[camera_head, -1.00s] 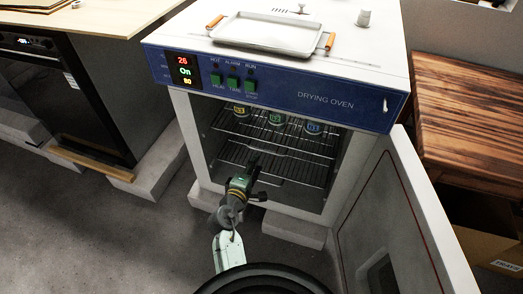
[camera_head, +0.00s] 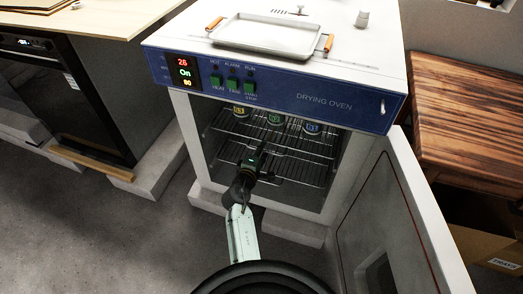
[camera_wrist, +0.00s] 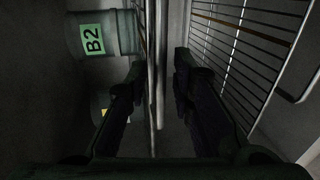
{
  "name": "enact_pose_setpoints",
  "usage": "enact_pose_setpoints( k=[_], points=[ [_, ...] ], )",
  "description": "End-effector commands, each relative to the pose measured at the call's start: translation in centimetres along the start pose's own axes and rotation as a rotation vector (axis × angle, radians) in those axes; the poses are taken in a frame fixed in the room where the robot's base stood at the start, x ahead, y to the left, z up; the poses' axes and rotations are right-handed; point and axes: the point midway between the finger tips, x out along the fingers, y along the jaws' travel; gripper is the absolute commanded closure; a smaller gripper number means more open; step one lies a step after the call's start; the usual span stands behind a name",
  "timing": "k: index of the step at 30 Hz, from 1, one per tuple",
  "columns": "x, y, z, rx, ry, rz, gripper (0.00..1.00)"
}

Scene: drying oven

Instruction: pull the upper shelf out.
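The upper shelf (camera_head: 312,142) is a wire rack inside the open drying oven (camera_head: 330,98), bearing several labelled containers. My gripper (camera_head: 263,150) is at the front of this shelf, inside the oven opening. In the wrist view, the shelf's front edge (camera_wrist: 155,75) runs upright between the two fingers of my gripper (camera_wrist: 159,75). The fingers are apart, with a gap on both sides of the edge. A grey container labelled B2 (camera_wrist: 100,36) stands on the shelf, to the left in the wrist view. The arm hides part of the shelves in the head view.
The lower wire shelf (camera_wrist: 245,45) is to the right in the wrist view. The oven door (camera_head: 385,225) stands open at the right. A tray (camera_head: 265,36) with orange handles lies on the oven top. The floor left of the oven is clear.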

Motion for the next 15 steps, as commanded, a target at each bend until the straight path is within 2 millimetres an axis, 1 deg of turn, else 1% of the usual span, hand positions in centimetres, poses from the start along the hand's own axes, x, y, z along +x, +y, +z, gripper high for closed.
enact_pose_setpoints(
  k=[1, 9, 15],
  points=[
    [-0.01, 0.00, -0.01, 0.000, 0.000, 0.000, 0.83],
    [-0.02, 0.00, -0.01, 0.000, 0.000, 0.000, 1.00],
    [-0.03, -0.01, -0.01, 0.000, 0.000, 0.000, 1.00]
  ],
)
